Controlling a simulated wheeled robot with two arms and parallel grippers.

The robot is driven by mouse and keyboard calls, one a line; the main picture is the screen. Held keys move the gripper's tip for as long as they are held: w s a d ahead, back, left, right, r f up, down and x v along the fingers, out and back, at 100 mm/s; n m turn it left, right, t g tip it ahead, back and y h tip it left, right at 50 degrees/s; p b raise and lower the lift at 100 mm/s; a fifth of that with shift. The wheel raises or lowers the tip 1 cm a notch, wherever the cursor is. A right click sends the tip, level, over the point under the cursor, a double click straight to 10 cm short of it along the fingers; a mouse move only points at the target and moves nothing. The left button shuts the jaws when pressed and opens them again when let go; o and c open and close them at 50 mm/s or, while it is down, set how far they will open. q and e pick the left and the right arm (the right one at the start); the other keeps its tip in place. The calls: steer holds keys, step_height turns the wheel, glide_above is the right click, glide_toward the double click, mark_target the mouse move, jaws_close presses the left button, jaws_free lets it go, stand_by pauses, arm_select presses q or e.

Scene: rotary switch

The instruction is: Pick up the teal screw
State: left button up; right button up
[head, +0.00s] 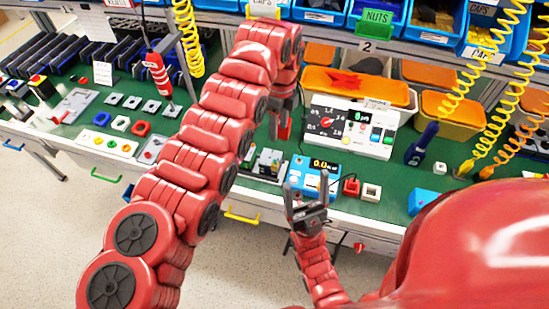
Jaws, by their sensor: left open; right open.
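I cannot make out a teal screw in the head view; it may be too small or hidden behind my arms. My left gripper (281,122) points down over the green bench, left of the white control panel (350,126). Its jaws are open, and a small red thing shows at its tips; I cannot tell whether they touch. My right gripper (306,194) is open and empty at the bench's front edge, fingers pointing up the picture, just in front of the blue device with a yellow display (312,177).
A small fixture (268,163) stands left of the blue device. Red and white blocks (371,192) stand to its right. Blue bins (376,18) and orange-lidded boxes (452,107) line the back. Yellow coiled hoses (493,70) hang at right.

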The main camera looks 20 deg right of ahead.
arm_select(q)
steer(key=p, duration=0.3)
glide_above(275, 160)
steer(key=f, duration=0.8)
steer(key=shift+d+f, duration=0.25)
steer(key=shift+f, duration=0.15)
step_height(275, 160, down, 2)
steer(key=shift+a+f+p, duration=0.1)
steer(key=shift+a+p, duration=0.05)
steer(key=shift+p, duration=0.7)
step_height(275, 160, down, 2)
steer(key=shift+s+f+b, duration=0.1)
steer(key=shift+f+b, duration=0.1)
steer(key=shift+b, duration=0.4)
steer(key=shift+a+f, duration=0.1)
steer(key=shift+f, duration=0.1)
steer(key=shift+c, duration=0.3)
jaws_close()
